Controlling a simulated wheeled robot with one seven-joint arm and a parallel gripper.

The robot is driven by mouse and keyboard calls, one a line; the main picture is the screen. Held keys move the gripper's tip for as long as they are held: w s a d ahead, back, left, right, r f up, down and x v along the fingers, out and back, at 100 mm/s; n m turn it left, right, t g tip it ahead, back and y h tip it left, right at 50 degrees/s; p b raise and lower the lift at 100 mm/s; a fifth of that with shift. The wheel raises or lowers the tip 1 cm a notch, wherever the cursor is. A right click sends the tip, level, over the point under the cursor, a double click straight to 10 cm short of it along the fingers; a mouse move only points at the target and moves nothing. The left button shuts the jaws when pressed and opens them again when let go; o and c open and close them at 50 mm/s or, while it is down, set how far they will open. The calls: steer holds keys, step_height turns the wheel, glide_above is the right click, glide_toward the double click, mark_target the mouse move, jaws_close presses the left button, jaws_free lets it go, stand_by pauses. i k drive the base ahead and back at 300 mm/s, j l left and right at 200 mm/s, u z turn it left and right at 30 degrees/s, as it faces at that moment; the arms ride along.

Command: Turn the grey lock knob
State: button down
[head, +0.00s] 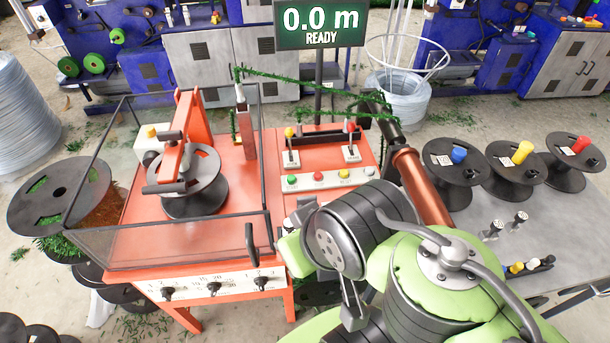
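An orange machine (140,240) with a clear guard stands at left. Inside the guard a dark spool (195,197) sits under an orange arm (184,105). A dark grey cross-handle (172,136) is on this arm, and a grey bar (166,188) is at its lower end. I cannot tell for certain which grey part is the lock knob. Small dark knobs (213,287) line the white front panel. My green and grey arm fills the lower right, its grey joint beside the machine's right side. My gripper is not visible; my arm may hide it.
A panel with coloured buttons (330,178) and levers is right of the guard. The guard's dark handle (252,243) is near my arm. A display (319,25) reads "0.0 m READY". Spools with blue, yellow and red tops (459,170) stand on the grey table (450,215) at right.

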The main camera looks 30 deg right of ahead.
mark_target(304, 200)
steer(key=z, duration=0.7)
